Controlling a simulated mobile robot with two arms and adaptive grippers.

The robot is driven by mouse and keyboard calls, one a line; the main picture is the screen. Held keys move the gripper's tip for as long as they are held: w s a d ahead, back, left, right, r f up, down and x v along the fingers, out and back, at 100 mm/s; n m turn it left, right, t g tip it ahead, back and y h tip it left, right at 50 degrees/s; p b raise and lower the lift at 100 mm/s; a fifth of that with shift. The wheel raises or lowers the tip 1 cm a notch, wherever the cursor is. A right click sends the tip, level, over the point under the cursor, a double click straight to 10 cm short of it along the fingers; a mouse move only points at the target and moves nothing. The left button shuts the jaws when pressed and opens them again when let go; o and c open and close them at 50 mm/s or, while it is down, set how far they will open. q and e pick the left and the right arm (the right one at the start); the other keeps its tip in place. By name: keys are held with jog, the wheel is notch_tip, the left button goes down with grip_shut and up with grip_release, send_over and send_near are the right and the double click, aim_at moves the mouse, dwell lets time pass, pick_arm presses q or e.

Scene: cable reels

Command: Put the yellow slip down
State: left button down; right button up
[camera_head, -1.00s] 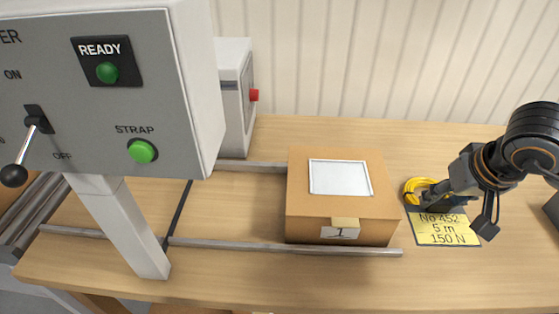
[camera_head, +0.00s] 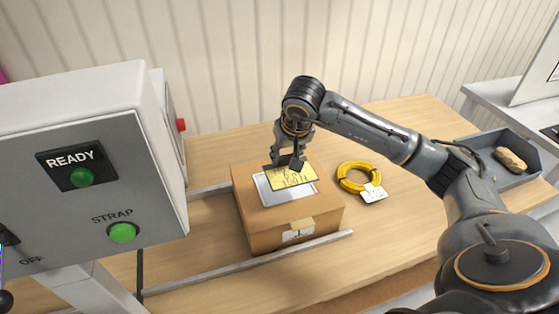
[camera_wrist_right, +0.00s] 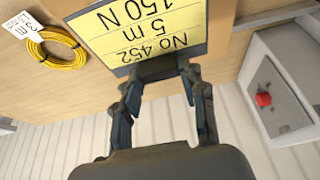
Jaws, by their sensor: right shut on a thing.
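The yellow slip (camera_head: 294,178) is held by my right gripper (camera_head: 290,163) over the white panel (camera_head: 268,192) on top of the cardboard box (camera_head: 290,222). In the right wrist view the slip (camera_wrist_right: 150,22) reads "No 452, 5 m, 150 N", and the gripper (camera_wrist_right: 160,68) is shut on its edge. I cannot tell whether the slip touches the panel. The slip covers part of the panel. My left gripper is not in view.
A yellow cable coil (camera_head: 345,183) with a white tag (camera_head: 373,193) lies right of the box. A grey tray (camera_head: 520,176) holds a brown object (camera_head: 510,159) at the far right. The control box (camera_head: 95,180) stands at left. Metal rails (camera_head: 250,268) run beside the box.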

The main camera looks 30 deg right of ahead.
aim_at(281, 158)
jog(key=w+f, duration=0.2)
jog(key=w+f+p, duration=0.1)
jog(key=f, duration=0.1)
jog(key=shift+d, duration=0.3)
jog(key=p+x, duration=0.2)
jog(key=x, duration=0.1)
jog(key=shift+s+a+f, duration=0.1)
jog(key=shift+s+a, duration=0.05)
jog(key=shift+s, duration=0.15)
jog(key=shift+f+p, duration=0.3)
jog(key=shift+p, duration=0.05)
jog(key=shift+f, duration=0.1)
jog(key=shift+f+b, duration=0.15)
jog(key=shift+b, duration=0.2)
jog(key=o, duration=1.1)
jog(key=shift+o, duration=0.2)
